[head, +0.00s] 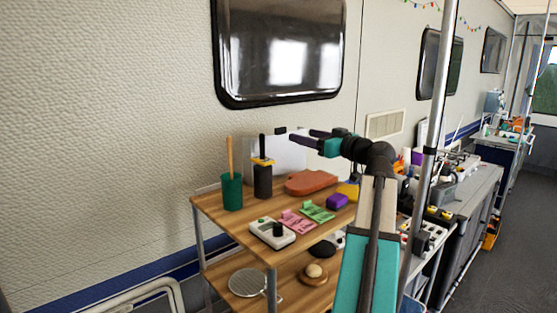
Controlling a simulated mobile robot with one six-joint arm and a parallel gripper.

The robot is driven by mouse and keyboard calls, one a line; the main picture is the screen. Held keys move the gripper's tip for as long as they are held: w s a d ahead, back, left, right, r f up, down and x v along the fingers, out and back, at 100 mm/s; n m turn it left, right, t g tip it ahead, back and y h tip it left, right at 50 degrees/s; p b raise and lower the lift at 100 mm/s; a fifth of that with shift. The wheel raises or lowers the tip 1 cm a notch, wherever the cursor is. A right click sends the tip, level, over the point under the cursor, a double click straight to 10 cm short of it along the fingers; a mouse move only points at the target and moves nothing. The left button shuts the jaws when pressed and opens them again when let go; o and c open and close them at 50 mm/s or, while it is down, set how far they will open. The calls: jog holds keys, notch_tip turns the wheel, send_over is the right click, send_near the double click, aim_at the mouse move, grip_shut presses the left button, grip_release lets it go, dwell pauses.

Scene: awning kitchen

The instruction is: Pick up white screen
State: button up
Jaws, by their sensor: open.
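A pale white panel that looks like the white screen (262,151) stands upright at the back of the wooden shelf's top, against the wall. Its lower part is partly hidden by a black container and a reddish-brown board. My gripper (301,135) is open, with its dark fingers pointing left. In the picture the fingers overlap the panel's upper right area. I cannot tell how far in front of it they are, and nothing is seen between them.
The wooden shelf top (215,203) also holds a green cup (232,191) with a stick, a black container (263,181), a reddish-brown board (311,182), a purple block (337,201), pink and green pieces, and a white device (272,233). A metal pole (437,90) stands at right.

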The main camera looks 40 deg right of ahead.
aim_at(282, 130)
jog(key=w, duration=0.2)
jog(key=w+p, duration=0.1)
jog(key=w, duration=0.2)
jog(key=w+p, duration=0.1)
jog(key=w, duration=0.1)
jog(key=shift+w+d, duration=0.15)
jog(key=shift+d, duration=0.1)
jog(key=shift+w+d+p, duration=0.2)
jog(key=shift+w+p, duration=1.1)
jog(key=shift+w, duration=1.5)
grip_shut()
